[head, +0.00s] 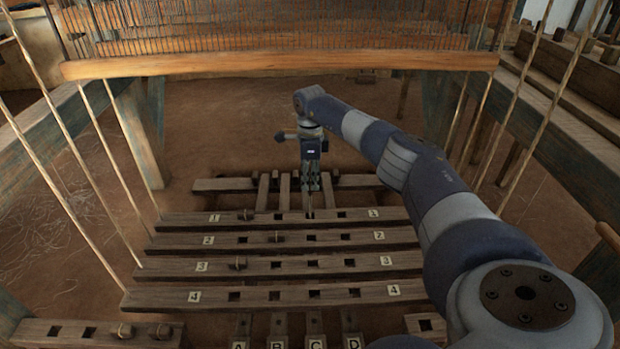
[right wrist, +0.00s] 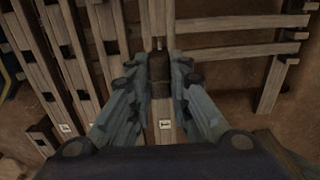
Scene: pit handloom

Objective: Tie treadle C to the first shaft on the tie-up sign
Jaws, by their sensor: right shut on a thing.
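My right gripper (head: 311,190) is over the far side of the first plank (head: 180,220), labelled 1, near its third slot from the left. In the right wrist view its fingers (right wrist: 160,80) are shut on a dark brown peg (right wrist: 159,68). The peg's thin lower end shows below the fingers in the head view (head: 310,212); I cannot tell whether it is in the slot. Treadle C (head: 315,326) runs beneath the planks, its labelled end at the bottom edge. The tie-up sign does not show. My left gripper is not in view.
Pegs stand in planks 1 (head: 247,215), 2 (head: 277,237) and 3 (head: 239,263). Plank 4 (head: 170,297) has empty slots. A rack (head: 60,333) at the lower left holds two pegs. Slanting cords and a wooden beam (head: 280,64) border the space.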

